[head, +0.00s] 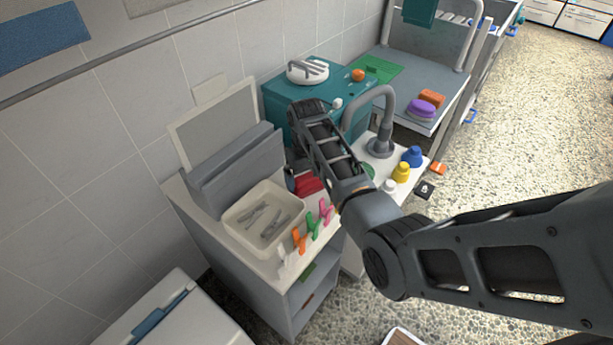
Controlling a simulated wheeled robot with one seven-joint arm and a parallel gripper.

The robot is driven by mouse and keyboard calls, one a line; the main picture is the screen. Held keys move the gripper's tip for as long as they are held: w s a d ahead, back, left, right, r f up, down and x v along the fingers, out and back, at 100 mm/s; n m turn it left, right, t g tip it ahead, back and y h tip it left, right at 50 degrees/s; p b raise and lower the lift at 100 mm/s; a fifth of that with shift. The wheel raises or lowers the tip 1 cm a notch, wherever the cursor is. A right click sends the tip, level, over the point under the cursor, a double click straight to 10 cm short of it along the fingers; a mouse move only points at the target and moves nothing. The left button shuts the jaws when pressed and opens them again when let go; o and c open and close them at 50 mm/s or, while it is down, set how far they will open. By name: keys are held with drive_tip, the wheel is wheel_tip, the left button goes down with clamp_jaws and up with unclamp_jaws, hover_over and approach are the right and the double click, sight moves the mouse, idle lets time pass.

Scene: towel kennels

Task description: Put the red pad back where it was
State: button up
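A red item (308,184), which looks like the red pad, shows at the back of the white-topped counter in the head view. It is right of the cream tray, and my arm covers part of it. My arm reaches in from the right, bends over the counter and rises toward the teal box. The fingers of my gripper are not clearly visible. A small dark part (291,180) touches the left side of the red item in the picture; I cannot tell whether it belongs to my gripper. I cannot tell whether the red item is held.
The cream tray (236,219) holds metal tools, with several coloured clips (312,224) along its right. A grey tap (381,140) and blue, yellow and white bottles (401,172) stand right of my arm. The teal box (282,92) is behind. A grey table (398,98) bears purple (421,109) and orange (432,98) pads.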

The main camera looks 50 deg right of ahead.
sight(306, 176)
drive_tip(key=shift+o, duration=0.3)
wheel_tip(306, 176, up, 12)
drive_tip(key=shift+r+b, duration=0.15)
drive_tip(key=shift+b, duration=0.15)
idle(0.5)
